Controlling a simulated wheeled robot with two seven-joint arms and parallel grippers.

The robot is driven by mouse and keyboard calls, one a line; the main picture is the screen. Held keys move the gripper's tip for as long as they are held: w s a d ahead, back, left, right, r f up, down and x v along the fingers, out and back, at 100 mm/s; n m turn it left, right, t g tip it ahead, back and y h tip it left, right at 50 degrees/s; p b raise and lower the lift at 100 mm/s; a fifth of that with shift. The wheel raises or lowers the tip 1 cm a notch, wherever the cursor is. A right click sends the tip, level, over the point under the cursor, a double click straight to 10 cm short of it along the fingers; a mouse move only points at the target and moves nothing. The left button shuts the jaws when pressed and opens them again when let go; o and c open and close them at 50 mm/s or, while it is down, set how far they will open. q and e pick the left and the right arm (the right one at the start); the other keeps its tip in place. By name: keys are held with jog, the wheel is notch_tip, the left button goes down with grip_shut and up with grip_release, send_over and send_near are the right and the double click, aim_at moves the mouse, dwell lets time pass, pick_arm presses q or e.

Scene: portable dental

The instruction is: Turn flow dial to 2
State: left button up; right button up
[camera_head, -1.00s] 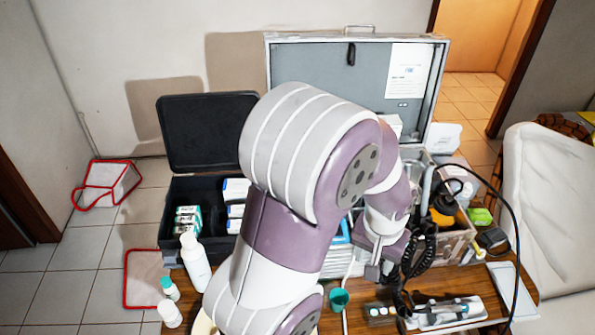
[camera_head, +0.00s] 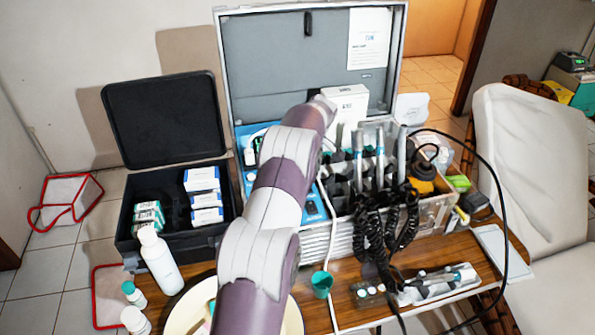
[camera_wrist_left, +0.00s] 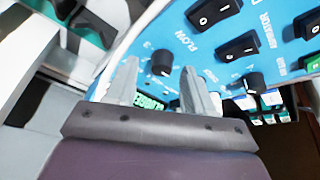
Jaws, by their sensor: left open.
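The blue control panel (camera_wrist_left: 175,25) fills the upper left wrist view; part of it (camera_head: 314,208) shows beside my arm in the head view. The dark flow dial (camera_wrist_left: 162,62) sits near the printed word FLOW, with small scale marks around it. Its pointer setting is too small to read. My left gripper (camera_wrist_left: 158,88) is open, its fingers on either side of the dial in the picture. I cannot tell whether they touch it. In the head view my arm hides the gripper and dial. My right gripper is not in view.
A second dark dial (camera_wrist_left: 253,82) and several black rocker switches (camera_wrist_left: 213,12) are close by on the panel. Handpieces with coiled black cords (camera_head: 385,225) hang right of the panel. A white box (camera_head: 347,105) stands behind it.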

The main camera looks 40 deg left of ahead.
pick_arm(q)
jog(key=shift+x, duration=0.8)
jog(key=shift+s+r, duration=0.15)
jog(key=shift+s, duration=0.05)
jog(key=shift+c, duration=0.4)
grip_shut()
